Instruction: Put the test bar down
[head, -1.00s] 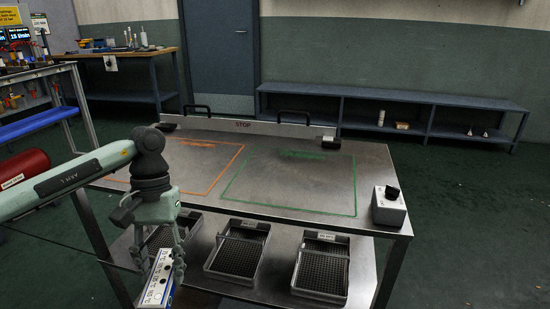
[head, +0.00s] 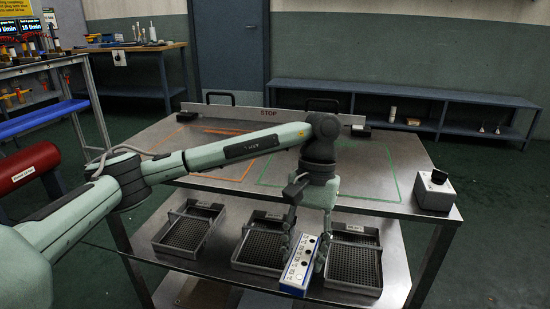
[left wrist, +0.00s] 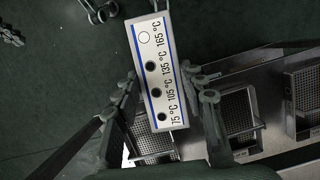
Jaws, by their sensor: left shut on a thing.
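The test bar (head: 298,266) is a white block with blue edges and a row of round marks. My left gripper (head: 305,252) is shut on it and holds it in front of the lower shelf of the steel table. In the left wrist view the test bar (left wrist: 156,75) lies between the fingers (left wrist: 165,100), its dark spots labelled 75, 105 and 135 °C and a white spot labelled 165 °C. The steel table top (head: 225,192) has an orange outlined area (head: 190,135) and a green outlined area (head: 393,165), the latter partly covered by my arm. My right gripper is not seen.
Wire-mesh trays (head: 190,232) stand on the lower shelf. A grey box with a black knob (head: 436,192) sits at the table's right corner. A STOP rail (head: 275,116) runs along the back edge. A red cylinder (head: 27,166) is at the left.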

